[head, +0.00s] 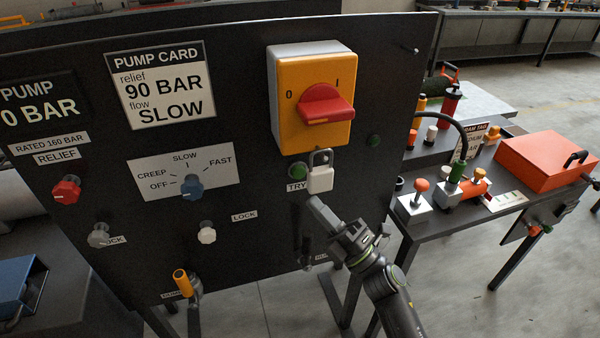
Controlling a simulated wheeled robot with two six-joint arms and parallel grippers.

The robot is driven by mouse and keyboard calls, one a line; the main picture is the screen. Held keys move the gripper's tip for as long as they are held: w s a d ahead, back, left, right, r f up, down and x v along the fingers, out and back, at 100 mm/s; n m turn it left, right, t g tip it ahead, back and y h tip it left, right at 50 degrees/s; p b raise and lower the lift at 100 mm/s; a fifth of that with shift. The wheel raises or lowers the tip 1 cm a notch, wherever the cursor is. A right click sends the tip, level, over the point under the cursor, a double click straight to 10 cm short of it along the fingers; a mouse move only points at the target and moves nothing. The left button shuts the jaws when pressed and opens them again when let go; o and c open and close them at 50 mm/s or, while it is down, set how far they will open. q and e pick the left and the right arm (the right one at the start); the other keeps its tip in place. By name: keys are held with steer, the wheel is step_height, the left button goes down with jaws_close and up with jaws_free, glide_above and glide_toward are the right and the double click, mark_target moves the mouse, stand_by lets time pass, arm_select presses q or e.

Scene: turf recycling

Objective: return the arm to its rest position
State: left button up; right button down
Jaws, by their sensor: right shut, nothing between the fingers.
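My right arm comes in from the lower right, in front of the black control panel (250,240). My right gripper (318,208) is shut and empty, its tips just below a white padlock (320,178). I cannot tell whether the tips touch the panel. The padlock hangs under the yellow switch box (290,128), whose red handle (325,103) lies sideways, toward the "I" side. My left gripper is not in view.
The panel carries a red knob (66,189), a blue selector (192,187) and a yellow-handled lever (181,283). At right a table holds a hand pump (452,190) and an orange-red box (545,161). Open floor lies beyond the table.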

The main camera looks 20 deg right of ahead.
stand_by(0.5)
steer(key=w+d+f+m+g+h, duration=0.15)
steer(key=f+m+h, duration=0.25)
steer(key=f, duration=0.4)
steer(key=d+f+m+h, duration=0.3)
steer(key=f+m, duration=0.2)
steer(key=f, duration=0.2)
steer(key=d+f+m+h, duration=0.3)
steer(key=f+m+h, duration=0.1)
steer(key=f, duration=0.4)
steer(key=s+d+f+m+g+h, duration=0.2)
steer(key=s+f+m+g, duration=0.15)
steer(key=f, duration=0.45)
steer(key=s+d+f+m+g+h, duration=0.15)
steer(key=s+f, duration=0.25)
steer(key=f, duration=0.5)
steer(key=s+d+f+m+g, duration=0.3)
steer(key=s+f+m+g, duration=0.25)
steer(key=s+f, duration=0.8)
steer(key=s+f+m+g, duration=0.2)
steer(key=s+f+g, duration=0.1)
steer(key=s, duration=0.7)
steer(key=s+f+m+g, duration=0.1)
steer(key=s+f+g, duration=0.2)
steer(key=s, duration=0.8)
steer(key=shift+s+d+f+m+g+h, duration=0.2)
steer(key=shift+s+f+m+g+h, duration=0.2)
steer(key=shift+f, duration=0.3)
steer(key=shift+w, duration=0.1)
